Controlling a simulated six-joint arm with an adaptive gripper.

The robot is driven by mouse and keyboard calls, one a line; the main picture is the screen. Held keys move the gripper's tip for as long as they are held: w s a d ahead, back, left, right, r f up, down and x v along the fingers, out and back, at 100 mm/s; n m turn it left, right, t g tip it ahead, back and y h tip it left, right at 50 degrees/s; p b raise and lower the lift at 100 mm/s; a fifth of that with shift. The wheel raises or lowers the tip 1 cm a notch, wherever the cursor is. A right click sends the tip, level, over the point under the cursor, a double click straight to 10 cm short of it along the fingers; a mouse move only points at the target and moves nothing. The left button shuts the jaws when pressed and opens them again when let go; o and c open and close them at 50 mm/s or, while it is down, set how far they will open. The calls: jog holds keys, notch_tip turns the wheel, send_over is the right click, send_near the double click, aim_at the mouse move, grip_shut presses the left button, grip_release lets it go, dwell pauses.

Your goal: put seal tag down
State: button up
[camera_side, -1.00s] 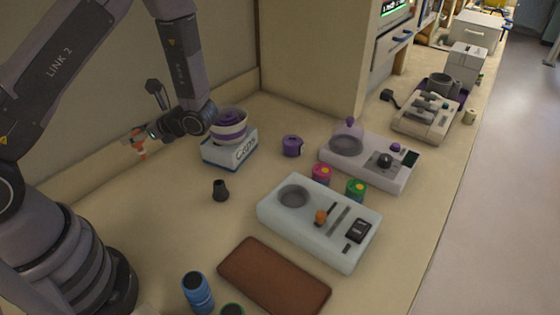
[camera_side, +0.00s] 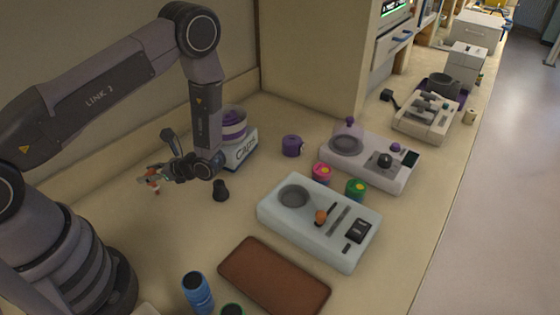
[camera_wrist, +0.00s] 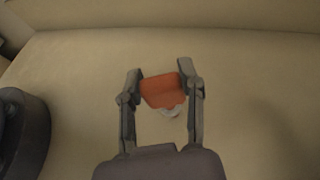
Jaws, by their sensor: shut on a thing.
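The seal tag (camera_wrist: 162,90) is orange with a pale lower part, held between the two fingers of my gripper (camera_wrist: 164,90) in the wrist view. In the side view the tag (camera_side: 152,185) is a small orange and white shape at the tip of my gripper (camera_side: 150,178), toward the back left of the bench. My gripper is shut on it. In the wrist view, bare bench lies around the tag. I cannot tell the exact gap between tag and bench.
A dark small cup (camera_side: 220,190) stands just right of my wrist. A brown pad (camera_side: 274,277) and a pale device (camera_side: 330,245) lie farther right. The bench (camera_side: 120,225) left of the cup is clear.

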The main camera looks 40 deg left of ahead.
jog(key=o, duration=0.8)
jog(key=shift+f, duration=0.1)
